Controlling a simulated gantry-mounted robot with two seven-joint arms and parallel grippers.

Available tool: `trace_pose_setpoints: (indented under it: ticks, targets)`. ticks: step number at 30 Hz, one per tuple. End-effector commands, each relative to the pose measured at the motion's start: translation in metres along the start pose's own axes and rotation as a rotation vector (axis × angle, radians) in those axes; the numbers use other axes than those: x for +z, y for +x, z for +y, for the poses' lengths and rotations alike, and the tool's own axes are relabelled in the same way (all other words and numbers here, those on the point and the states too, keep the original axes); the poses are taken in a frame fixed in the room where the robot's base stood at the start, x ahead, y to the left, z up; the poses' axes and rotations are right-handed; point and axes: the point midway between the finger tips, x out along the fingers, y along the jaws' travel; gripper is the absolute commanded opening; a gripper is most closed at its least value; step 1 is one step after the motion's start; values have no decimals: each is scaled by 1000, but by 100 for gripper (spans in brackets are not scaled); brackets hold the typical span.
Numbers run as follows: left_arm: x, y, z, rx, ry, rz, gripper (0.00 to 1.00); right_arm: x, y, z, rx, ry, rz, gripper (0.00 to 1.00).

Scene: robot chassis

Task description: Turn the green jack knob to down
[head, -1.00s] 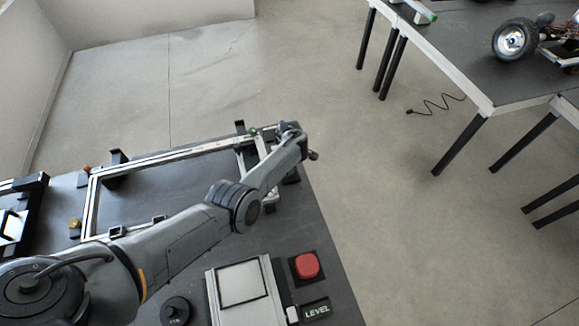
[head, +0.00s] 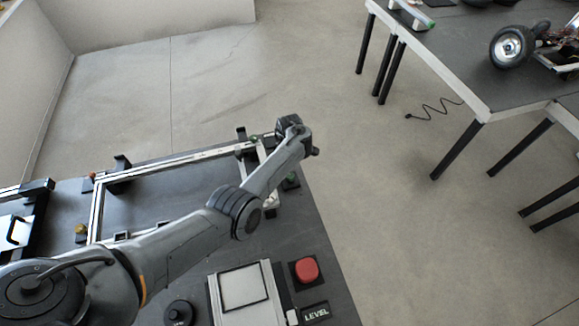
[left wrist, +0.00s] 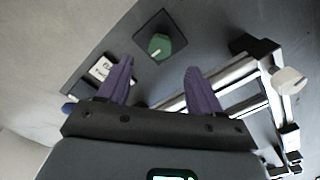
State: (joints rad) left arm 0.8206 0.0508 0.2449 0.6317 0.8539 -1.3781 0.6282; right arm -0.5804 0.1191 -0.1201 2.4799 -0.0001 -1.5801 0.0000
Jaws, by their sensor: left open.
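The green knob (left wrist: 159,46) sits on a dark square plate in the left wrist view, just beyond and between my fingertips. It also shows small in the head view (head: 291,180), beside my forearm at the bench's right edge. My left gripper (left wrist: 159,67) is open and empty, with its two purple fingers spread on either side of the line to the knob. The fingers look apart from the knob. In the head view my wrist hides the gripper. A white label (left wrist: 101,69) lies left of the knob; its text is unreadable. My right gripper is not in view.
A light metal chassis frame (head: 170,160) lies on the dark bench. A yellow knob (head: 81,229) and an orange-red knob (head: 90,177) stand at its left. A red button (head: 306,269) and a LEVEL label (head: 316,314) are at the front. Floor lies right of the bench.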

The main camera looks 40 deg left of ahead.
Motion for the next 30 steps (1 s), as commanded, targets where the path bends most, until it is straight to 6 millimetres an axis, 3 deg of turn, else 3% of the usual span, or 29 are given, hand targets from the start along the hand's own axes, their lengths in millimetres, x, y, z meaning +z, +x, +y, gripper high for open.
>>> trace_pose_setpoints:
  ticks: [3,9,30]
  targets:
    - [0,-20,0,1,-1,1,65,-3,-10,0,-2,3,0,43]
    - [-1,-36,0,-1,-1,1,65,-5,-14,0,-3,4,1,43]
    - [0,-39,-1,-1,-1,0,65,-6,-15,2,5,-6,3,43]
